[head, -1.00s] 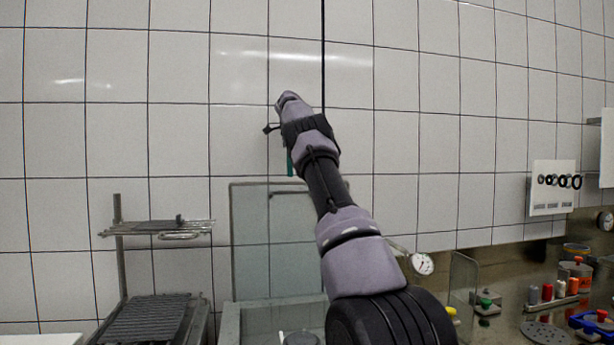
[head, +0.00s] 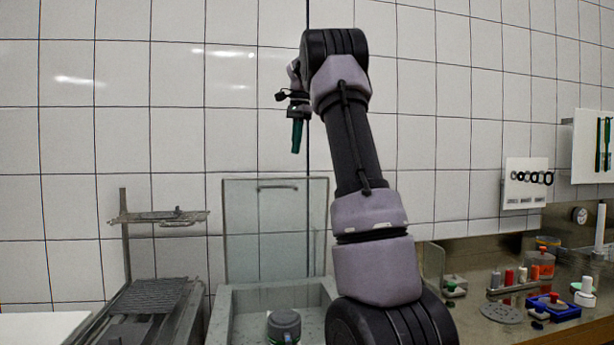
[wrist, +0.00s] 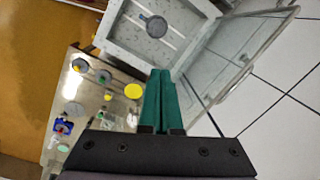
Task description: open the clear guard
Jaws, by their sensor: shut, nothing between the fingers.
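The clear guard (head: 255,235) is a see-through panel with a grey frame and a bar handle (head: 277,188) near its top edge. It stands upright at the back of a grey open-topped box (head: 225,318). In the wrist view the guard (wrist: 235,45) rises along the right side of the box (wrist: 120,43), whose inside is uncovered. My gripper (head: 296,150) has teal fingers, pointing down, and appears above the guard's top edge in the head view. In the wrist view the fingers (wrist: 160,73) are together and empty, apart from the guard.
A dark round-topped pot (head: 284,324) sits in the box. A metal rack (head: 150,300) stands at the left. On the right, a counter holds several small coloured items, including a blue tray (head: 552,310). A tiled wall (head: 440,110) is behind.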

